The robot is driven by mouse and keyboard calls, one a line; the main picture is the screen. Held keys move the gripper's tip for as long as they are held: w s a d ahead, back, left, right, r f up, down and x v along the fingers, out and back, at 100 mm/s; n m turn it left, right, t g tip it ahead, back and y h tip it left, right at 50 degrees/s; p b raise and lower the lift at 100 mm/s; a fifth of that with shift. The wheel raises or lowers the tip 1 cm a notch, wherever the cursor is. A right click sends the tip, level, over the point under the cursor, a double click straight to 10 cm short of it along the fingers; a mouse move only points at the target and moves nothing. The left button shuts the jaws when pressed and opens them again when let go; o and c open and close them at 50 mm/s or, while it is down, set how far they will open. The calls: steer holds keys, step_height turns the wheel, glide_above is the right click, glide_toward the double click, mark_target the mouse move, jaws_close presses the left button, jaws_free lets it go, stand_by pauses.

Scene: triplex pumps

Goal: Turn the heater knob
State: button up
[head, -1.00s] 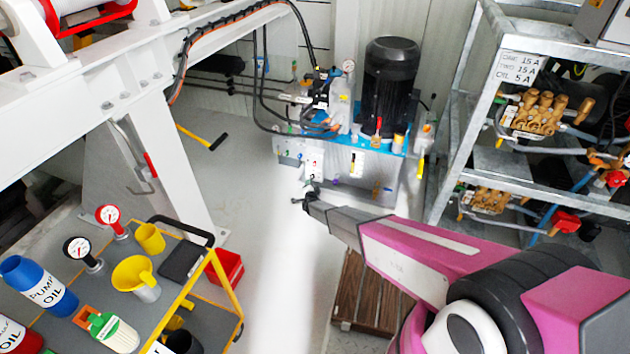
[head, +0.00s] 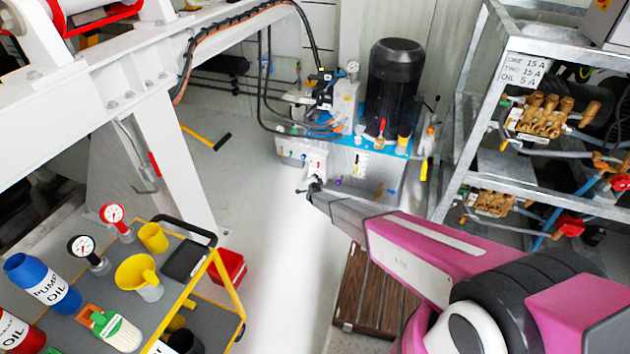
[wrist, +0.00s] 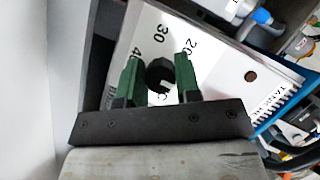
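The heater knob (wrist: 160,75) is a round black knob on a white dial plate (wrist: 215,73) marked 20, 30 and a partly hidden number. My gripper (wrist: 157,57) has two green fingers, one on each side of the knob, with the knob between them. The fingers are apart. Small gaps seem to show beside the knob, and I cannot tell whether either finger touches it. In the head view my gripper (head: 310,186) is at the lower front of the white panel (head: 314,161) on the blue-topped pump unit; the knob is too small to make out there.
A black motor (head: 393,88) stands on the pump unit. A grey metal rack (head: 470,140) with brass valves is at the right. A cart (head: 205,300) with oil bottles and gauges is at the lower left. A brown wooden pallet (head: 365,295) lies below my arm.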

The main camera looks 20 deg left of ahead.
steer(key=shift+c, duration=0.6)
steer(key=n+g+h, duration=0.1)
steer(key=n+h, duration=0.1)
steer(key=n, duration=0.2)
steer(key=n+h, duration=0.3)
steer(key=n, duration=0.1)
steer(key=shift+g, duration=0.3)
steer(key=n+h, duration=0.3)
steer(key=n, duration=0.1)
steer(key=shift+n, duration=0.3)
steer(key=n+t+h, duration=0.1)
steer(key=n+h, duration=0.1)
steer(key=n, duration=0.2)
steer(key=shift+h, duration=0.4)
